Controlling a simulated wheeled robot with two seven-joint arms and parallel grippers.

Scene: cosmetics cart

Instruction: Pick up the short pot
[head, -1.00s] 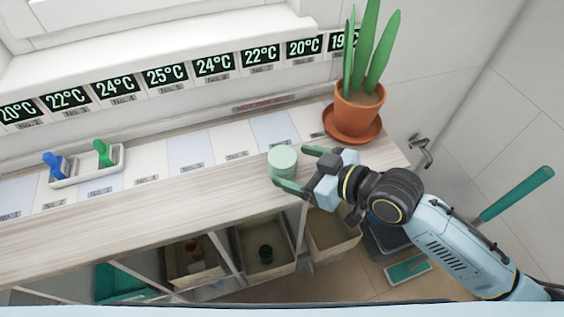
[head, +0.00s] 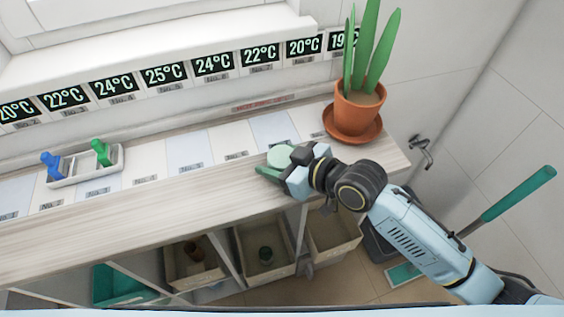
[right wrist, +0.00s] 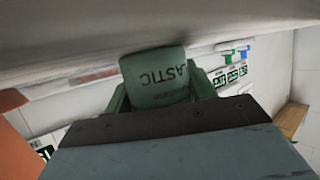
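The short pot (head: 279,155) is a small pale green cylinder near the right part of the wooden shelf top. The far finger is mostly hidden in the head view. The pot appears still at shelf height. My left gripper is not in view.
A potted plant in a terracotta pot (head: 358,110) stands close behind my right gripper. A white tray (head: 84,167) with blue and green items is at left. Bins (head: 264,252) sit below the shelf. Temperature displays (head: 165,75) line the wall. The shelf's middle is clear.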

